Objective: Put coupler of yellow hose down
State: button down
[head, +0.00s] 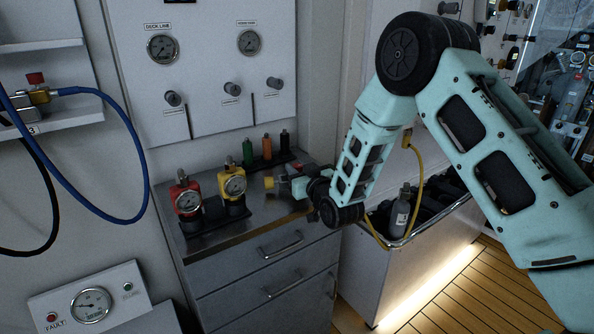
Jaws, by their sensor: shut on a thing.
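My gripper (284,181) is low over the right part of the metal counter (228,220), partly hidden by my wrist. It is shut on the yellow coupler (269,182), whose yellow end points left. The gap between coupler and counter is too small to judge. The yellow hose (418,196) hangs from a yellow fitting (407,138) on the wall behind my arm. It loops down past the bin and back up towards my wrist, where my arm hides it.
A red gauge unit (187,200) and a yellow gauge unit (233,186) stand left of my gripper. Green, orange and black bottles (266,148) stand behind it. A grey bottle (400,212) is in the railed bin at right. Bare counter shows at the front.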

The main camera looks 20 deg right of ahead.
jog(key=shift+f, duration=0.3)
jog(key=shift+f+b, duration=0.45)
jog(key=shift+b, duration=0.1)
jog(key=shift+f, duration=0.25)
jog(key=c, duration=1.2)
grip_release()
jog(key=shift+f, duration=0.1)
